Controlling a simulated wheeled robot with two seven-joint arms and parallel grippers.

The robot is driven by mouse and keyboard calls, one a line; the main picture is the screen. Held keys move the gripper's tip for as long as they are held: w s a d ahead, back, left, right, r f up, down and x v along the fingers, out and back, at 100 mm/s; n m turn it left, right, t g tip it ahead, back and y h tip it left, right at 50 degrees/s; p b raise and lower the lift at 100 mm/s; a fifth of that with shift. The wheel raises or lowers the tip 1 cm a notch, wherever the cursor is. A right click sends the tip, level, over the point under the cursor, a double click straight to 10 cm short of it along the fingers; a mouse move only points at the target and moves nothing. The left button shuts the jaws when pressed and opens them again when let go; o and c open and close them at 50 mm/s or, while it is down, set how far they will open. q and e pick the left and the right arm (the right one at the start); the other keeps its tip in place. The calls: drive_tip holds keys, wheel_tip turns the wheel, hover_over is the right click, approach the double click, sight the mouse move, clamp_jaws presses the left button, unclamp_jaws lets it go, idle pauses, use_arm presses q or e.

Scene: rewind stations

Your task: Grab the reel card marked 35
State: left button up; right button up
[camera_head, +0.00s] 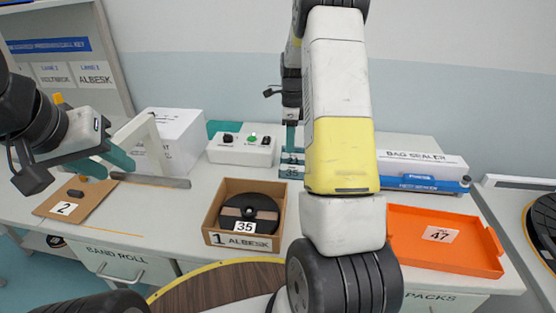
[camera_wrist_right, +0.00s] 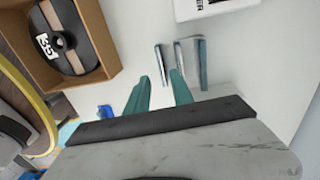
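My left gripper (camera_head: 104,166) is open and empty above the left of the bench.
A cardboard box (camera_head: 215,238) labelled 1 ALBESK holds a black reel (camera_head: 263,207) tagged 35. A brown board (camera_head: 90,197) bears a card 2 (camera_head: 65,208). An orange tray (camera_head: 475,258) has a card 47 (camera_head: 440,234). A button box (camera_head: 241,151) stands behind.

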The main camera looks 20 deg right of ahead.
sight(290, 169)
drive_tip(key=f, duration=0.8)
drive_tip(key=shift+s, duration=0.3)
drive_tip(key=shift+c, duration=0.2)
clamp_jaws()
